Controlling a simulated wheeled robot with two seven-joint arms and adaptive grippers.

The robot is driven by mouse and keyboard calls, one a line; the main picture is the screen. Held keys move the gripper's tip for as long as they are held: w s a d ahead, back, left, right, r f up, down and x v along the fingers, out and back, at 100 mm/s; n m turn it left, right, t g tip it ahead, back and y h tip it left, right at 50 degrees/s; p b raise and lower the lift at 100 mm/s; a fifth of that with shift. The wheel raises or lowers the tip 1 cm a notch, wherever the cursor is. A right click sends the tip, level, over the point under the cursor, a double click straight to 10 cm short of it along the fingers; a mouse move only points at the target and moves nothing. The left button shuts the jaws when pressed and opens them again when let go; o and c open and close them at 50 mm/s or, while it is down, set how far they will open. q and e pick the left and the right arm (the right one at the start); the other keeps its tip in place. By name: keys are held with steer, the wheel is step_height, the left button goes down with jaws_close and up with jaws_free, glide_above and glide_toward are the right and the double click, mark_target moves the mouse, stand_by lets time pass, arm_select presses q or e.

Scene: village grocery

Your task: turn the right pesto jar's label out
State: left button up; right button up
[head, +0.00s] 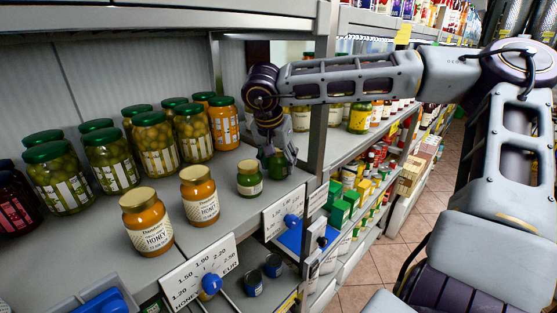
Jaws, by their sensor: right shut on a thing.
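The right pesto jar (278,167) is a small dark green jar near the right end of the shelf, beside the metal upright. My right gripper (275,150) reaches down over it from above and is shut on it. The gripper hides much of the jar, and I see no label on the part that shows. I cannot tell whether it touches the shelf. The left pesto jar (249,180) stands upright just to its left, with a pale label facing out. My left gripper is not in view.
Two honey jars (147,225) (199,197) stand to the left, labels out. Green-lidded olive jars (112,160) fill the back. Price cards with blue dials (211,284) (291,220) line the shelf's front edge. The shelf (225,226) is bare before the pesto jars.

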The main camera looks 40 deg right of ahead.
steer(key=shift+m+g+h, duration=0.4)
steer(key=shift+m+g, duration=0.5)
steer(key=shift+m, duration=1.6)
steer(key=m+g, duration=0.1)
steer(key=m, duration=0.1)
steer(key=m+p, duration=0.1)
steer(key=m, duration=0.2)
steer(key=shift+g+y, duration=0.3)
steer(key=shift+g, duration=0.1)
steer(key=m+g, duration=0.1)
steer(key=m, duration=0.2)
steer(key=shift+y, duration=0.3)
steer(key=m+g+y, duration=0.1)
steer(key=m, duration=0.3)
steer(key=shift+s+m, duration=0.1)
steer(key=shift+m, duration=0.3)
steer(key=shift+f+b, duration=0.2)
steer(key=shift+b, duration=0.2)
steer(key=o, duration=1.3)
steer(key=shift+a, duration=0.1)
